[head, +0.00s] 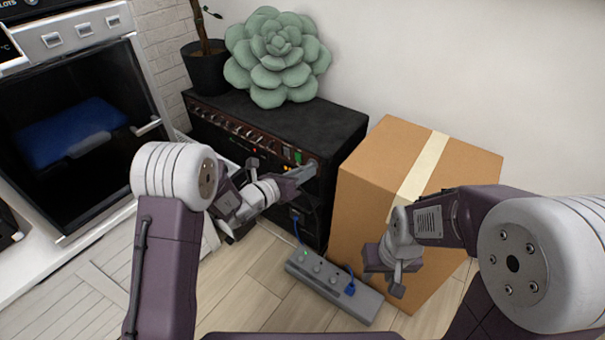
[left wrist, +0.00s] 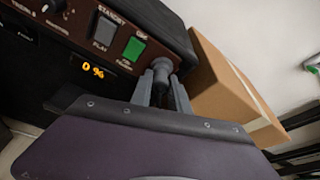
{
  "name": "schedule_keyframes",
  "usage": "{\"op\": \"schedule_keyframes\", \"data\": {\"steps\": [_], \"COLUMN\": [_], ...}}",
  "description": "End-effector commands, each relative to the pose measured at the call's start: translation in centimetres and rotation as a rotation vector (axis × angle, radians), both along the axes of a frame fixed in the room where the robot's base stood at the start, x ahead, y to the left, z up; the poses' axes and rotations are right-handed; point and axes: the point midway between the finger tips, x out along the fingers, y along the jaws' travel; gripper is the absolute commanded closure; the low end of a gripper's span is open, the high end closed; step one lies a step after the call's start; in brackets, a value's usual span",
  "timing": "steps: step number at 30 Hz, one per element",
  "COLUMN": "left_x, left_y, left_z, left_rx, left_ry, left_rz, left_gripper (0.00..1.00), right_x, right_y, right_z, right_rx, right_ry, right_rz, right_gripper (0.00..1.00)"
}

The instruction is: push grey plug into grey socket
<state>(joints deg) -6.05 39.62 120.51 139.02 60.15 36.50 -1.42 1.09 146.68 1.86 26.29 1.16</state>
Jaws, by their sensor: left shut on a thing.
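My left gripper (head: 304,172) is at the right end of the black amplifier's front panel. In the left wrist view its two fingers (left wrist: 161,88) are shut on the grey plug (left wrist: 162,66), a short round grey piece. The plug points at the panel, right of the green switch. The grey socket cannot be made out; the plug and fingers cover that spot. I cannot tell how deep the plug sits. My right gripper (head: 392,275) hangs in front of the cardboard box, away from the plug; its finger gap is unclear.
The black amplifier (head: 330,122) carries a green succulent cushion (head: 277,55). A cardboard box (head: 375,165) stands close on its right. A grey power strip (head: 330,285) with a blue plug (head: 350,287) lies on the floor in front. An open oven (head: 75,120) is at left.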

Motion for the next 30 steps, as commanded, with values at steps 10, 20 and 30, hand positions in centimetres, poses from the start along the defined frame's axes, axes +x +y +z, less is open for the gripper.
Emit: {"op": "schedule_keyframes", "data": {"steps": [10,20,30], "left_x": [0.2,-0.8,-5.4], "left_y": [-0.1,0.9,5.0], "left_z": [0.0,0.7,2.2], "left_rx": [0.0,0.002,0.002], "left_ry": [0.0,0.003,0.002], "left_rz": [0.0,0.003,0.003], "left_gripper": [0.53,0.53,0.53], "right_x": [0.0,0.0,0.0], "right_y": [0.0,0.0,0.0], "right_z": [0.0,1.1,4.0], "right_rx": [0.0,0.0,0.0], "right_ry": [0.0,0.0,0.0], "right_rz": [0.0,0.0,0.0], "right_gripper": [0.61,0.61,0.61]}}
